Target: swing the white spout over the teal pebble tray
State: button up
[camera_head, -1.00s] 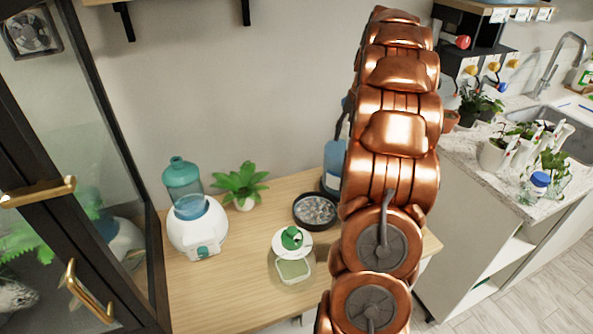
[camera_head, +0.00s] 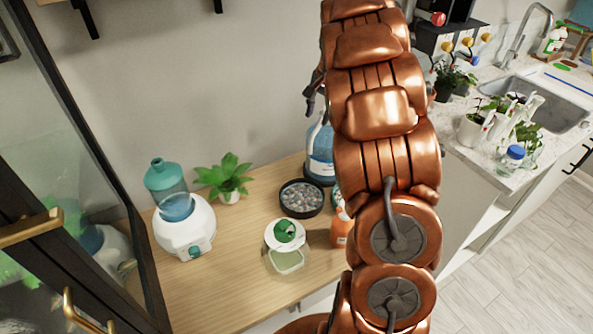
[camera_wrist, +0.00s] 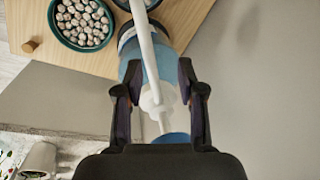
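The white spout (camera_wrist: 147,50) runs up the middle of the wrist view, above a translucent blue bottle. This blue bottle (camera_head: 320,160) stands at the back of the wooden table, right of the pebble tray, partly hidden by my arm. The round tray of grey pebbles (camera_head: 301,184) looks dark-rimmed in the head view; its teal rim (camera_wrist: 107,36) shows at the wrist view's upper left. The spout does not point across the tray there. My gripper (camera_wrist: 160,68) is open, its fingers on either side of the spout and pump neck, with gaps visible. In the head view a dark finger (camera_head: 311,95) shows above the bottle.
A white-and-teal dispenser (camera_head: 184,229), a green plant (camera_head: 224,178) and a green-topped white container (camera_head: 285,236) stand left and front of the tray. An orange bottle (camera_head: 340,230) is beside my arm. A glass cabinet door (camera_head: 75,130) is at left.

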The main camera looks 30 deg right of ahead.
jog(key=shift+s+r+b, duration=0.55)
jog(key=shift+r+b, duration=0.05)
jog(key=shift+r, duration=2.05)
jog(key=s+a+f+n+g+p, duration=0.1)
jog(key=s+a+n, duration=0.5)
jog(key=s+a, duration=1.1)
jog(key=shift+s+a+f+g, duration=0.35)
jog(key=shift+a+g, duration=0.35)
jog(key=shift+a, duration=1.05)
